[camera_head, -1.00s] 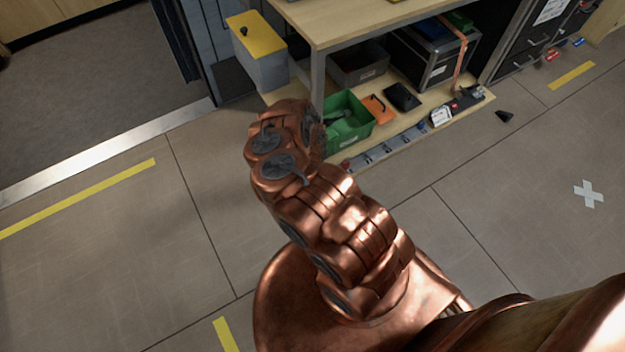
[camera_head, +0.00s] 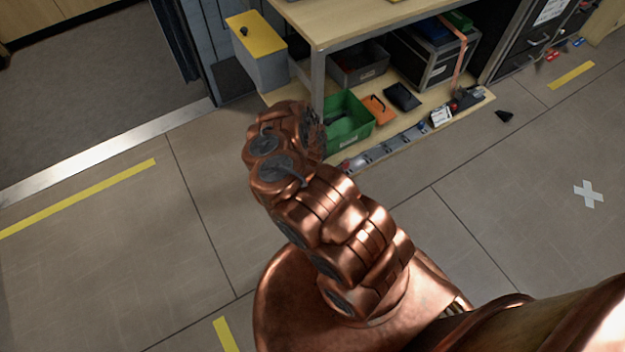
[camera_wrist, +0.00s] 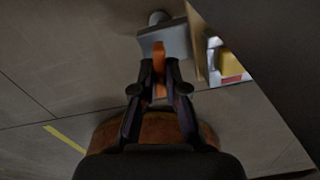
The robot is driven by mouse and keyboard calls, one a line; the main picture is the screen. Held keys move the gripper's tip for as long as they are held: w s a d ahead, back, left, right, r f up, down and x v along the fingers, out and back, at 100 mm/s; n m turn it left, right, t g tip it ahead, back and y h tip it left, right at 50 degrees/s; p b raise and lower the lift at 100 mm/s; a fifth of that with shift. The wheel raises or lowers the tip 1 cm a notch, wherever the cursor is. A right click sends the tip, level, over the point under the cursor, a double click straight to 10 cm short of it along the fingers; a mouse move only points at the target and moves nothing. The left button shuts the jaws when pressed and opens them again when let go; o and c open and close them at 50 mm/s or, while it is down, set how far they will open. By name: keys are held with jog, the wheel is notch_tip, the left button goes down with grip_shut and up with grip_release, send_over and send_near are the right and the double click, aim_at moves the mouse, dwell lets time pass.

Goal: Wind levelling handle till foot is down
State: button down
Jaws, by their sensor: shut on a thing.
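An orange handle (camera_wrist: 159,58) stands between the fingertips of my gripper (camera_wrist: 159,72) in the wrist view. My gripper is shut on it. Just beyond the handle is a grey block (camera_wrist: 172,40) with a small round grey part (camera_wrist: 158,17) at its far end. I cannot tell how the handle joins the block. In the head view my copper arm hides the gripper and the handle. I cannot make out the foot or whether it touches the floor.
A wooden shelf unit (camera_head: 345,20) stands close beyond my arm, with a green crate (camera_head: 348,122) and an orange item (camera_head: 378,108) on its low board. A grey bin with a yellow lid (camera_head: 257,35) stands left.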

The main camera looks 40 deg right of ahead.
jog(key=shift+w, duration=0.15)
jog(key=c, duration=1.2)
grip_release()
notch_tip(320, 180, up, 9)
notch_tip(320, 180, up, 3)
dwell(0.3)
